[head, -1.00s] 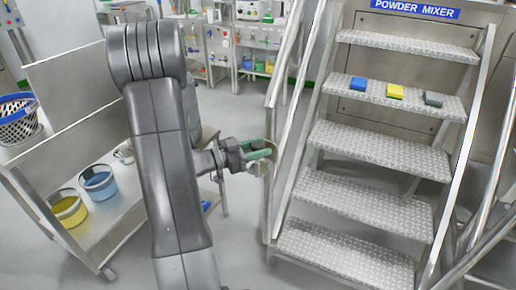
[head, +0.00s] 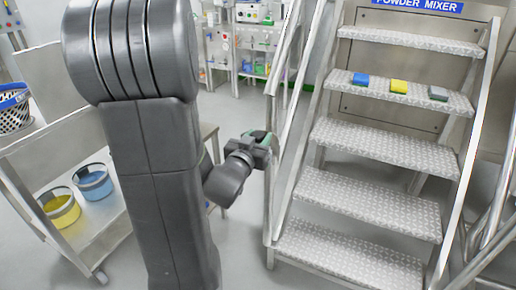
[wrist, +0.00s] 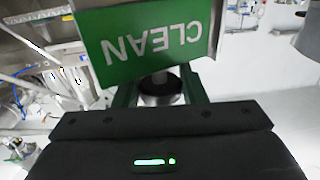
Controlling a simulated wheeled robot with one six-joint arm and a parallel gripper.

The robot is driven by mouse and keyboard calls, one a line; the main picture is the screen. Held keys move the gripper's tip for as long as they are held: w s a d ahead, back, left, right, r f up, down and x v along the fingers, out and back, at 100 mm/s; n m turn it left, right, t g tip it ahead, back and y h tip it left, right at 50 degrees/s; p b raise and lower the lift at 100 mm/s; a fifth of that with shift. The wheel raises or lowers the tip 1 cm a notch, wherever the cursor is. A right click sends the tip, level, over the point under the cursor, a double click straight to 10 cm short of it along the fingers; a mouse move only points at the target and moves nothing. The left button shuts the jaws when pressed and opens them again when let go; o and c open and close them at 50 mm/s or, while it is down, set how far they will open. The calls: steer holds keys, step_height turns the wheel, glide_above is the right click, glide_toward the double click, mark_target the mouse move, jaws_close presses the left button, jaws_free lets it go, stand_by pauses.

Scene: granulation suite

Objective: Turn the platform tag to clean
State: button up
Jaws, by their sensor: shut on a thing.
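The platform tag (wrist: 150,40) fills the upper middle of the wrist view. Its green face reads CLEAN in white letters, upside down in this picture, inside a pale metal edge. A round dark knob with a metal stem (wrist: 160,88) is just below it. My gripper (wrist: 159,95) has its two dark green fingers on either side of this knob and is shut on it. In the head view my gripper (head: 260,138) is at the left handrail of the steps. The tag cannot be made out there.
The metal steps (head: 365,205) with handrails stand right of my gripper. At left, a cart (head: 100,225) holds a yellow bucket (head: 61,210) and a blue bucket (head: 93,184).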

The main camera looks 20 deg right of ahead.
steer(key=shift+f+n+t+y+b, duration=0.2)
steer(key=shift+n+t+y+b, duration=1.8)
steer(key=shift+b, duration=1.35)
steer(key=shift+r+n+y+b, duration=0.2)
steer(key=shift+n+y+b, duration=0.1)
steer(key=shift+y+b, duration=0.6)
steer(key=o, duration=1)
steer(key=shift+c, duration=0.2)
steer(key=p+v, duration=0.3)
steer(key=v, duration=1)
steer(key=shift+s, duration=0.4)
steer(key=shift+w+r, duration=0.1)
steer(key=shift+w, duration=0.05)
